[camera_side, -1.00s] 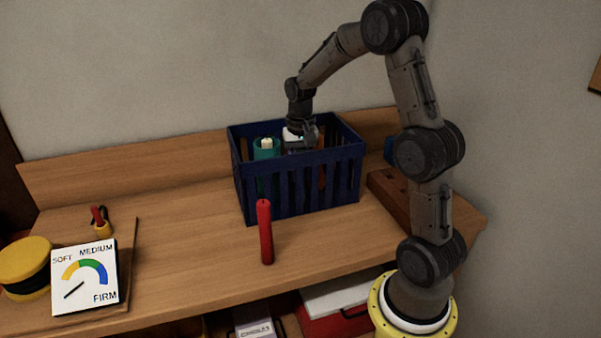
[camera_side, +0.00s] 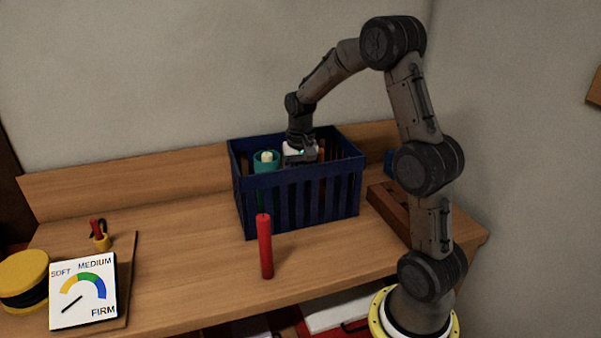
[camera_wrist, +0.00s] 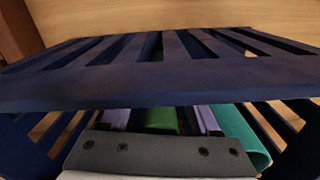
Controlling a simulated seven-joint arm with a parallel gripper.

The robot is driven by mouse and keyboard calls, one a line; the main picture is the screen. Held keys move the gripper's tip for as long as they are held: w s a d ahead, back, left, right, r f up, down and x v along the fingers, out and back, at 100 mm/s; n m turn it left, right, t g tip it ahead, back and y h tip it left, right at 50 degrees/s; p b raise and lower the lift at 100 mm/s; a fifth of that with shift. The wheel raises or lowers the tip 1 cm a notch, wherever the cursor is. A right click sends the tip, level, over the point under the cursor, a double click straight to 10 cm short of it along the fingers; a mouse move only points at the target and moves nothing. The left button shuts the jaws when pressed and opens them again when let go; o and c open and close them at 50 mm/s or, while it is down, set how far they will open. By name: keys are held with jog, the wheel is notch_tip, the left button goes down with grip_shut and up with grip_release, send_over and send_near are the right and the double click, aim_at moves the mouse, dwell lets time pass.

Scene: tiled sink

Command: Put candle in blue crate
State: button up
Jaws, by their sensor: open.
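The red candle (camera_side: 265,247) stands upright on the wooden table, in front of the blue crate (camera_side: 300,200) and apart from it. The crate stands behind it with slatted walls. My gripper (camera_side: 301,155) is at the crate's open top, and its fingertips are hidden behind the front wall. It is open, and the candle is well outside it. In the wrist view the crate's slatted wall and rim (camera_wrist: 160,85) fill the middle, with a grey part of my gripper across the bottom. The candle does not show there.
The crate holds a teal cylinder (camera_side: 265,161) with a pale top and other partly hidden things. A brown wooden block (camera_side: 392,210) lies right of the crate. A soft-to-firm dial sign (camera_side: 83,291) and a yellow-black round object (camera_side: 23,281) stand at the left.

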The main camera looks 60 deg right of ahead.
aim_at(300, 164)
notch_tip(300, 164, up, 12)
jog(key=shift+a+f, duration=0.1)
jog(key=s+a+n+t, duration=0.5)
jog(key=s+a+n, duration=0.5)
jog(key=s+a, duration=0.8)
jog(key=shift+a+n+t, duration=0.3)
jog(key=shift+a+n, duration=0.1)
jog(key=shift+a, duration=0.3)
